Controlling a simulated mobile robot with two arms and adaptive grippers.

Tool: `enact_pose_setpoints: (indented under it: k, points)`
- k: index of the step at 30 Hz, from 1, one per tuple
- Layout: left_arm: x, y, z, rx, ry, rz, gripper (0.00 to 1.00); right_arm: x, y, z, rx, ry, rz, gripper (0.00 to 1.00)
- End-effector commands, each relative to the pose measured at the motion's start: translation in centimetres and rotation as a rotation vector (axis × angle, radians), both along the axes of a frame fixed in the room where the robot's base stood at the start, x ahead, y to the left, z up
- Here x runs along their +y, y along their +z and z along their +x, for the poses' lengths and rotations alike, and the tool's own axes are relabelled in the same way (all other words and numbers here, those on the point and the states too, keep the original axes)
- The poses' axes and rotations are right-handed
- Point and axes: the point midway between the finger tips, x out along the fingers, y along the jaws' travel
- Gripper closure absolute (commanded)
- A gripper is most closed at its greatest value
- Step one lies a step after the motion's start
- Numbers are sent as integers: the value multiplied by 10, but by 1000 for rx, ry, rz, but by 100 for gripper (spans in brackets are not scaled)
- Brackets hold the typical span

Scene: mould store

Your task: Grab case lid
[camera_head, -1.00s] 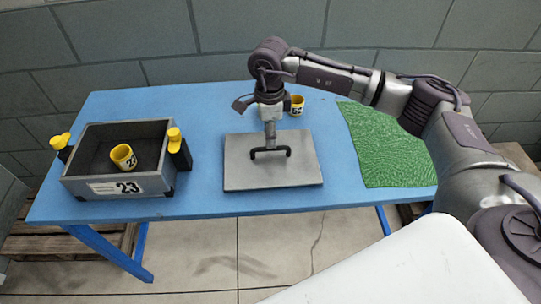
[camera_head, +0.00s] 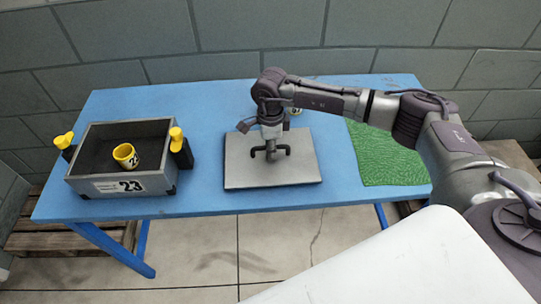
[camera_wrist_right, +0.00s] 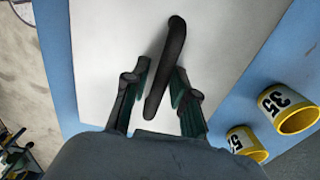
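The case lid (camera_head: 240,172) is a flat grey plate with a black bar handle (camera_head: 284,155), lying on the blue table. My right gripper (camera_head: 271,150) is over the middle of the lid, pointing down at the handle. In the right wrist view, the handle (camera_wrist_right: 165,65) runs between the two open fingers of the gripper (camera_wrist_right: 160,76), with gaps visible on both sides. The open grey case (camera_head: 121,187), labelled 23, stands at the left of the table with a yellow-rimmed cup (camera_head: 126,156) inside. My left gripper is not in view.
Two dark clamps with yellow tops (camera_head: 64,144) (camera_head: 180,150) flank the case. A green textured mat (camera_head: 390,158) covers the table's right. Bare blue table (camera_head: 208,130) lies between case and lid.

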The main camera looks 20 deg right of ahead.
Motion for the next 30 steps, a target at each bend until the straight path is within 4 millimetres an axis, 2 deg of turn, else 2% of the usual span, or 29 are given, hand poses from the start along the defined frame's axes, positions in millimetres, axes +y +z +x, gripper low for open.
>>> enact_pose_setpoints:
  k: [1, 3, 4, 20, 26, 30]
  points:
    - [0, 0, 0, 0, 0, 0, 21, 0, 0, 0, 0, 0, 0, 87]
    - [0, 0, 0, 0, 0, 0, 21, 0, 0, 0, 0, 0, 0, 98]
    - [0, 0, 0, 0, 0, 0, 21, 0, 0, 0, 0, 0, 0, 100]
    - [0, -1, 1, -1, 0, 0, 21, 0, 4, 1, -3, 0, 1, 100]
    - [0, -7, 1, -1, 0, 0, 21, 0, 20, 1, -4, 0, 2, 100]
    - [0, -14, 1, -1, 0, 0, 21, -1, 44, 1, -7, 0, 2, 100]
